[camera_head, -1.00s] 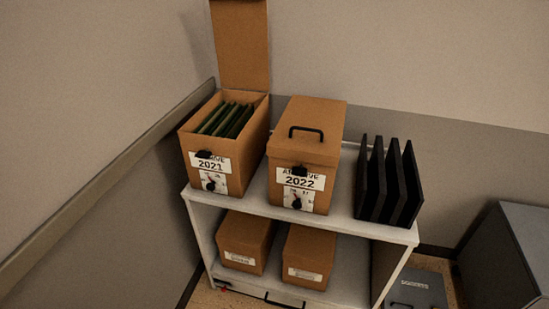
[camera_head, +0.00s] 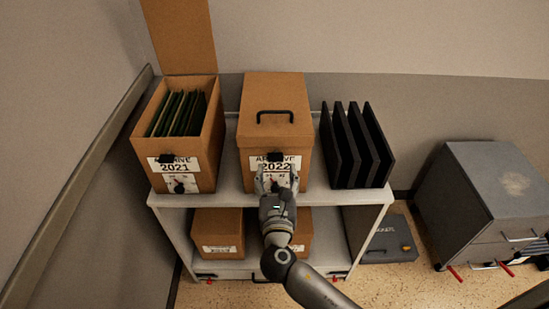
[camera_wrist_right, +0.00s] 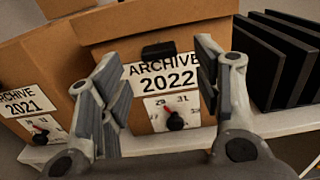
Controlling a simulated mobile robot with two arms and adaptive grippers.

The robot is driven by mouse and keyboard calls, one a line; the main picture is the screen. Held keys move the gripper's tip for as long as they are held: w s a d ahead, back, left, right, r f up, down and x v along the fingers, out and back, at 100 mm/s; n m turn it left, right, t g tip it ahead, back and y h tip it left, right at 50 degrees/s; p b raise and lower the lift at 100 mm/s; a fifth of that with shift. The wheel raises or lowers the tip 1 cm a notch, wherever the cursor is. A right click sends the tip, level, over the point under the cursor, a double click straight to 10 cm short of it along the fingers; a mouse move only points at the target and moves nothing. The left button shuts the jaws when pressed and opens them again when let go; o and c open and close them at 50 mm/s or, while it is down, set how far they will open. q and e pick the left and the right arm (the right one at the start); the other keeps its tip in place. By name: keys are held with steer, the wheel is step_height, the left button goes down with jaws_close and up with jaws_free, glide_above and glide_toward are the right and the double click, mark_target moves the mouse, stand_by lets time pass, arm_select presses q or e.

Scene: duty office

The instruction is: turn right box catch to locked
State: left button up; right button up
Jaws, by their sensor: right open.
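The right box (camera_head: 273,98), marked ARCHIVE 2022, is a brown box with its lid shut, on the shelf's top. In the right wrist view its front (camera_wrist_right: 200,35) has a black block (camera_wrist_right: 158,50) above the label and a black knob (camera_wrist_right: 175,121) on a white marked plate (camera_wrist_right: 155,108). The knob's red mark points up and slightly left; the plate's markings are too small to read. My right gripper (camera_head: 277,172) is open and empty before this front, its fingers either side of the label and knob, apart from the knob. In the head view it partly hides the knob. My left gripper is out of view.
The open ARCHIVE 2021 box (camera_head: 206,150), with green folders, stands close on the left. Black upright folders (camera_head: 345,150) stand on the right. The white shelf (camera_head: 225,190) holds smaller boxes below. A grey cabinet (camera_head: 490,180) stands at the right.

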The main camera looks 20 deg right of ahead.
mark_target(276, 161)
steer(key=x, duration=0.4)
steer(key=shift+w, duration=0.3)
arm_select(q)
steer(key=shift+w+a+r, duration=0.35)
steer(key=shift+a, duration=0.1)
arm_select(e)
steer(key=shift+w+d, duration=0.15)
steer(key=shift+w, duration=0.4)
steer(key=c, duration=1)
